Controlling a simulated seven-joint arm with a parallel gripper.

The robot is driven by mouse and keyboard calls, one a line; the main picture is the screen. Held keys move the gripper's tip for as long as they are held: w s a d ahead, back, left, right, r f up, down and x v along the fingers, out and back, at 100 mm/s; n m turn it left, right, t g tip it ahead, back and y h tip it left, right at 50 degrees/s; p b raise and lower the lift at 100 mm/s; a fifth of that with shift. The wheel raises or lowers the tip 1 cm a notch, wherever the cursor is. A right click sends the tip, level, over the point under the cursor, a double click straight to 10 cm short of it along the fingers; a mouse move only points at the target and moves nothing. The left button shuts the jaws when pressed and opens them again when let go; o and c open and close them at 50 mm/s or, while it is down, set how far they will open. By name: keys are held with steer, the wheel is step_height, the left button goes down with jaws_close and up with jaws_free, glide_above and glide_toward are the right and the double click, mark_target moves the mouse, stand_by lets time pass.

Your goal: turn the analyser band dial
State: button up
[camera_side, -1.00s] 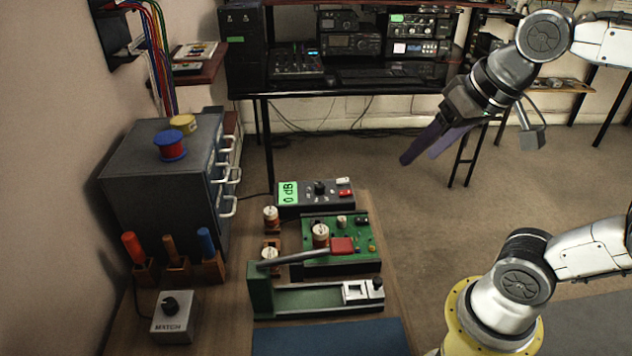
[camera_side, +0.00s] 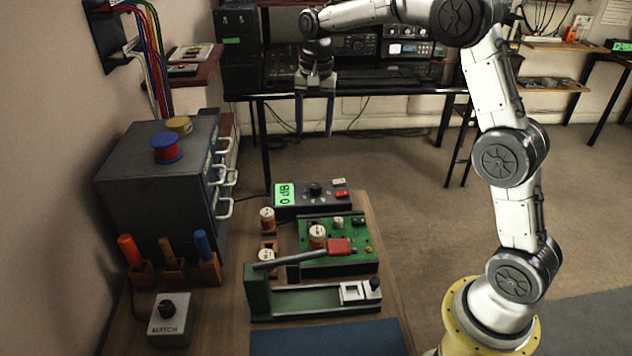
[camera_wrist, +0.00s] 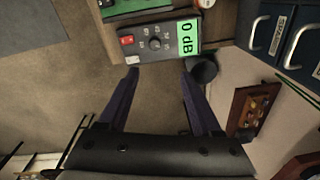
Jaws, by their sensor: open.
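The analyser (camera_side: 313,194) is a dark box with a green "0 dB" screen, at the far end of the workbench in the side view. Its round black band dial (camera_side: 316,189) is in the middle of its top, between the screen and a red and a white button. In the wrist view the dial (camera_wrist: 155,43) shows near the top, with small marks around it. My gripper (camera_side: 314,133) points down with its fingers apart and empty, above and beyond the analyser. In the wrist view the open fingers (camera_wrist: 159,72) end just below the analyser box, and nothing is between them.
A green circuit board (camera_side: 335,243) with coils and a green lever press (camera_side: 262,290) stand nearer on the bench. A MATCH knob box (camera_side: 171,319), tool holders and a grey drawer cabinet (camera_side: 150,180) with spools are left. A desk of radio gear stands behind.

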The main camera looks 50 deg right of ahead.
mark_target(316, 185)
steer(key=shift+g, duration=0.3)
steer(key=f, duration=1.6)
steer(key=shift+d+f, duration=0.35)
steer(key=shift+d, duration=0.05)
jaws_close()
